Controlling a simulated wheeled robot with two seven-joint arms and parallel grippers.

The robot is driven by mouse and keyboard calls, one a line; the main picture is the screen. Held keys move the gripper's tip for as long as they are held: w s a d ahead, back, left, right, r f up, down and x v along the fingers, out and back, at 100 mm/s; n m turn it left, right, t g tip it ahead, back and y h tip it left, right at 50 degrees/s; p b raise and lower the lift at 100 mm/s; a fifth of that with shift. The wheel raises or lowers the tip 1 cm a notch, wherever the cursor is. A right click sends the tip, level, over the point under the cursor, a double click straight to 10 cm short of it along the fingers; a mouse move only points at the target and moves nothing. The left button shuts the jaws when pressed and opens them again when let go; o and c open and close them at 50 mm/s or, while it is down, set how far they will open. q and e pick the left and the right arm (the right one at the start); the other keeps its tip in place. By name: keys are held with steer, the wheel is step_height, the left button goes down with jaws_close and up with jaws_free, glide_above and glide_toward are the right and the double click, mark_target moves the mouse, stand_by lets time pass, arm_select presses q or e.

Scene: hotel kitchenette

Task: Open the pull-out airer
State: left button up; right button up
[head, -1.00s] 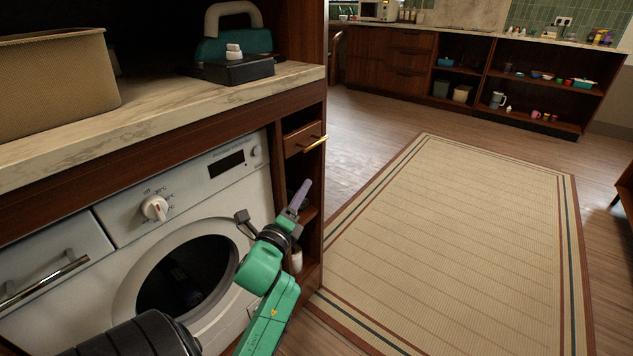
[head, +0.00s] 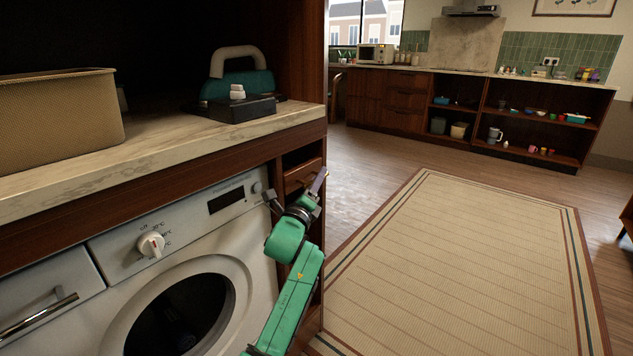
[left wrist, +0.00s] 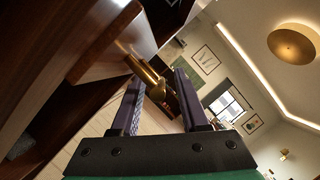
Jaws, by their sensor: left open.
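The pull-out airer seems to be the small dark wooden front (head: 298,178) just right of the washing machine, under the worktop. It looks shut. Its brass bar handle (left wrist: 148,74) shows in the left wrist view; in the head view it is largely hidden behind my gripper. My left gripper (head: 318,183) is in front of this unit at handle height. In the left wrist view its two purple-grey fingers stand apart, open, with the handle in the gap between them. I cannot tell whether a finger touches it. My right gripper is not in view.
The washing machine (head: 215,260) stands left of the airer. Above, the marble worktop (head: 160,150) carries a woven basket (head: 60,122) and a teal iron-like thing (head: 238,84). A striped rug (head: 465,270) lies on clear floor to the right. Low cabinets (head: 400,100) line the far wall.

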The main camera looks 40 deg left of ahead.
arm_select(q)
steer(key=shift+c, duration=0.3)
jaws_close()
steer(key=shift+f, duration=0.1)
stand_by(1.0)
